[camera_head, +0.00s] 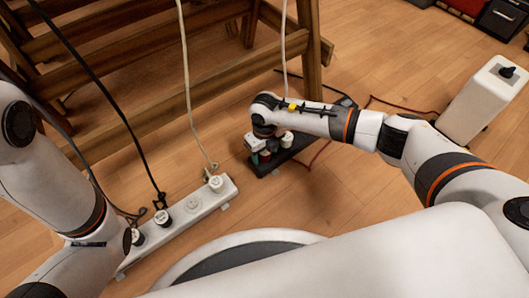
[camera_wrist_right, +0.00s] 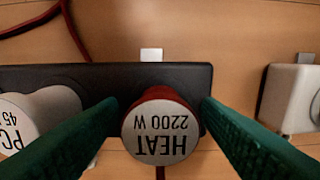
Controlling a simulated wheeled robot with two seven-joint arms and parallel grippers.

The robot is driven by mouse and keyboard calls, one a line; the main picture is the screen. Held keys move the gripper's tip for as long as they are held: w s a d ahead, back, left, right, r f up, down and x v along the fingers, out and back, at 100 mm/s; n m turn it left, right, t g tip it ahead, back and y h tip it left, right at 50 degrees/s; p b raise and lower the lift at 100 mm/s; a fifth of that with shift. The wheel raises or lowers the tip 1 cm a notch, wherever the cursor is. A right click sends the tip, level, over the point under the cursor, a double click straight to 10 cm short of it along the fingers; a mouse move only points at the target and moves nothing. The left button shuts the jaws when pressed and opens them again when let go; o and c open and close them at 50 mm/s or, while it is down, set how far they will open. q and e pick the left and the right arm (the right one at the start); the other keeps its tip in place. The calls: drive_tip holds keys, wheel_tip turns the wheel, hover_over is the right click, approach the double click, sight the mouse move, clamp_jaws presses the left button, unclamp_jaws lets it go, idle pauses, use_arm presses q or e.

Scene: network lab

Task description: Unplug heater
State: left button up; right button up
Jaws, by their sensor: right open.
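The heater plug (camera_wrist_right: 160,132), dark red with a pale round cap reading "HEAT 2200 W", sits in the black power strip (camera_wrist_right: 100,75) in the right wrist view. My right gripper (camera_wrist_right: 159,103) is open, with its green fingers on either side of this plug; I cannot tell whether they touch it. In the head view my right gripper (camera_head: 261,148) is low over the near end of the black strip (camera_head: 296,152) and hides much of that end. My left arm enters at the left, but its gripper is not in view.
A white plug marked "PC" (camera_wrist_right: 40,112) sits beside the heater plug. A white power strip (camera_head: 178,218) with several plugs lies to the left. A wooden rack (camera_head: 150,95) stands behind. A white box with a black knob (camera_head: 486,100) stands at right. Cords hang and trail nearby.

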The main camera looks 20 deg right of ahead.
idle(0.8)
drive_tip(key=shift+c, duration=0.3)
clamp_jaws()
drive_tip(key=shift+r, duration=0.1)
drive_tip(key=shift+r+p, duration=0.1)
drive_tip(key=shift+p, duration=0.25)
drive_tip(key=shift+r+p, duration=2.65)
drive_tip(key=shift+r, duration=0.2)
